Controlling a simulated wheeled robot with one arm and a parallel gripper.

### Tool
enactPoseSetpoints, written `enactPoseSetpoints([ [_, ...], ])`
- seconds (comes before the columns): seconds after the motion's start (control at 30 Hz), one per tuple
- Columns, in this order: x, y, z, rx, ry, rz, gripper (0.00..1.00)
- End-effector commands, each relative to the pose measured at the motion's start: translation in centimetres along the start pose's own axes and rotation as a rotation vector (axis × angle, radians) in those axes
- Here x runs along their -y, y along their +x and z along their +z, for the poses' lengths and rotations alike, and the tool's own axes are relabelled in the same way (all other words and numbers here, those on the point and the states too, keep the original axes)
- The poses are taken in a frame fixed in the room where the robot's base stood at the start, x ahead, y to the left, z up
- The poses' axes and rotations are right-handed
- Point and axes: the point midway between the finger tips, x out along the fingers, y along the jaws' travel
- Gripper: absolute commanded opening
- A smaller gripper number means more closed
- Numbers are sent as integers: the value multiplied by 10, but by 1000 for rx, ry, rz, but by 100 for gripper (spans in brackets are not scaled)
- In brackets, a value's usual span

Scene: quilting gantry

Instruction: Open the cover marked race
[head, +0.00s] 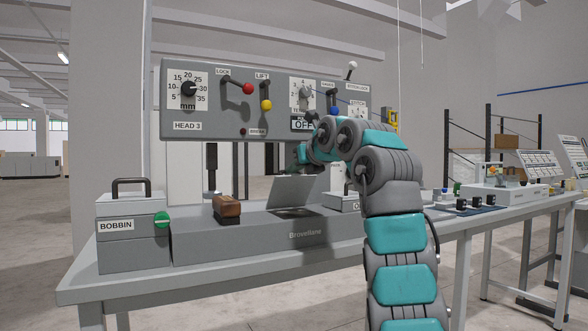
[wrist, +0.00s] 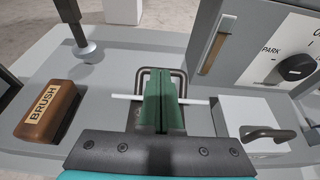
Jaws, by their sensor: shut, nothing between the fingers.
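A grey flap-like cover (head: 292,188) stands tilted up over a dark opening (head: 293,212) in the machine bed. No race mark is readable on it. In the wrist view a dark wire handle (wrist: 182,82) shows behind and around my gripper's fingers, with a thin white edge running across there. My gripper (wrist: 163,78) has green fingers shut together with nothing between them. In the head view it is mostly hidden by my arm, near the top of the tilted cover. I cannot tell whether the fingers touch the handle or cover.
A brown brush (head: 227,206) lies left of the opening, beside the BOBBIN box (head: 132,225) with its black handle. A small handled box (head: 343,202) stands to the right. The control panel (head: 215,100) with knobs and levers hangs above, and a presser column (wrist: 86,40) stands near.

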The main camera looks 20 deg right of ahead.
Motion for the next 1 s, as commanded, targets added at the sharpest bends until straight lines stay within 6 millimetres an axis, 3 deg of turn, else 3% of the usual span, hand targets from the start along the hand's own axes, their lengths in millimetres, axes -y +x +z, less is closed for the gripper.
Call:
enactPoseSetpoints([
  [1.0, 0, -5, 0, -39, 1, 0, 0],
])
